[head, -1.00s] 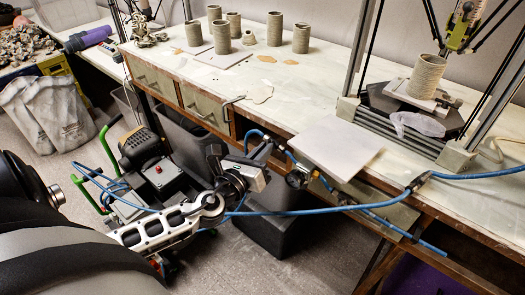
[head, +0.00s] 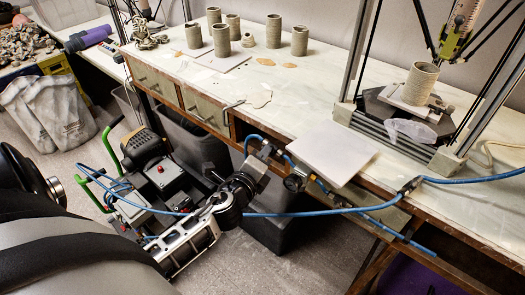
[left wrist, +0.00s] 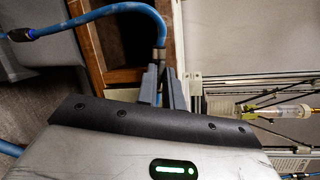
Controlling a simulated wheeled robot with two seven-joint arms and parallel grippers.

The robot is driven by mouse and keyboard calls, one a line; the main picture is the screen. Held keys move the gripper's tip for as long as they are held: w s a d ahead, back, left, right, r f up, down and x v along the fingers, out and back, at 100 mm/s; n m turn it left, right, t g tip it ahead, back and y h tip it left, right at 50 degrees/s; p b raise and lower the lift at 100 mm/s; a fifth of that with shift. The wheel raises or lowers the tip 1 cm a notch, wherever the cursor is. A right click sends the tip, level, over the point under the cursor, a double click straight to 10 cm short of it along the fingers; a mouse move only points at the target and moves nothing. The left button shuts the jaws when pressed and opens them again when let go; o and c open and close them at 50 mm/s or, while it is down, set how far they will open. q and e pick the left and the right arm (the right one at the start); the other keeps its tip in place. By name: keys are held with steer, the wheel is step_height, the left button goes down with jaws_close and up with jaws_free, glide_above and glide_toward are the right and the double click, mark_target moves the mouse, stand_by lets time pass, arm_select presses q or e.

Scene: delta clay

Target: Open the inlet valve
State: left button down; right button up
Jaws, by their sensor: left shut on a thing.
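The inlet valve is on the blue air line at the bench's front edge, by a round pressure gauge (head: 294,182). My left gripper (head: 264,154) is at the line's fittings, just left of the gauge. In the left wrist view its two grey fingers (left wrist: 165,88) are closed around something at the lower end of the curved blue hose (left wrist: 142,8). The fingers and wrist hide most of the valve, so I cannot tell its handle's angle. My right gripper is not in view.
A blue hose (head: 300,213) crosses in front of the bench near my wrist. A pale board (head: 333,150) overhangs the bench edge just right of the gauge. A compressor (head: 165,172) stands on the floor at left. Dark bins are under the bench.

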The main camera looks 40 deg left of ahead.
arm_select(q)
steer(key=shift+n+g+p, duration=0.3)
steer(key=shift+n+p, duration=0.25)
steer(key=shift+n, duration=0.45)
steer(key=c, duration=1.5)
jaws_free()
steer(key=shift+c, duration=0.2)
